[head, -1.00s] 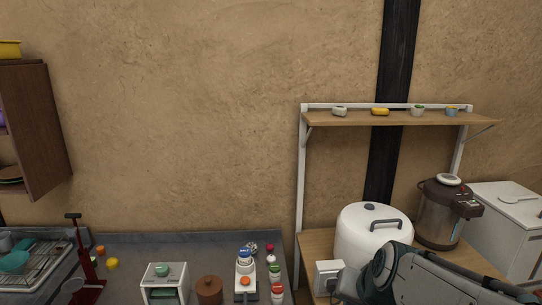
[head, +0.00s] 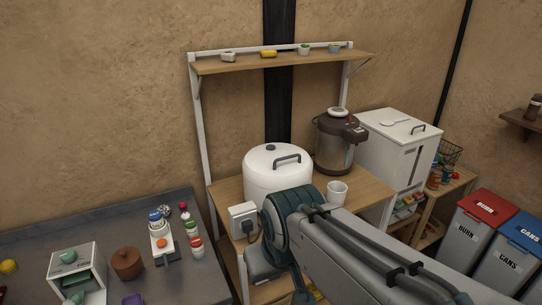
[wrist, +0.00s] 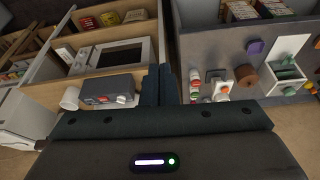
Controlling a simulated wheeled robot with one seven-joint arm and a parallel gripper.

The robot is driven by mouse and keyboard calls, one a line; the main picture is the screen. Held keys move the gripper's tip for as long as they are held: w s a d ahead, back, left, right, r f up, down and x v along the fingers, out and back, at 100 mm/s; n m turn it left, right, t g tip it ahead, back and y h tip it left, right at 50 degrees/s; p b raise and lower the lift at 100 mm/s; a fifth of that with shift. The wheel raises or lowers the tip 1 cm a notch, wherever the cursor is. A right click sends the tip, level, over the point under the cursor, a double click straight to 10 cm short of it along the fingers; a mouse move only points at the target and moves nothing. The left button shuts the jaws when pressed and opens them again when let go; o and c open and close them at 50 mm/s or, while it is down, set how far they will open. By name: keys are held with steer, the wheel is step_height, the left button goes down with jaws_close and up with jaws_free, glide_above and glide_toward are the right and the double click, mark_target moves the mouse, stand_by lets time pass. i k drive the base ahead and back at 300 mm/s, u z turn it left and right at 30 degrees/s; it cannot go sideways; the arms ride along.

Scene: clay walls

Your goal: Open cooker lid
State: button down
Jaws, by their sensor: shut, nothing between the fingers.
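The cooker (head: 277,184) is a white, round pot on the wooden table. Its white lid (head: 262,157) is down on it, with a dark grey bar handle (head: 287,159) and a small dark knob on top. My arm reaches in from the lower right and covers the table in front of the cooker. My gripper's fingers are hidden in the head view. In the wrist view my gripper (wrist: 166,70) is shut and empty, pointing down past the edge of the furniture. I cannot pick out the cooker clearly in the wrist view.
A white mug (head: 337,194) and a brown thermo pot (head: 334,143) stand right of the cooker. A white box (head: 243,220) with a plug is at its left front. A shelf (head: 285,62) hangs above. A grey counter (head: 206,262) with small items is at the left.

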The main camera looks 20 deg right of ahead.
mark_target(272, 165)
steer(key=u, duration=0.15)
steer(key=k, duration=0.35)
steer(key=z, duration=1)
steer(key=i, duration=1.3)
steer(key=u, duration=0.6)
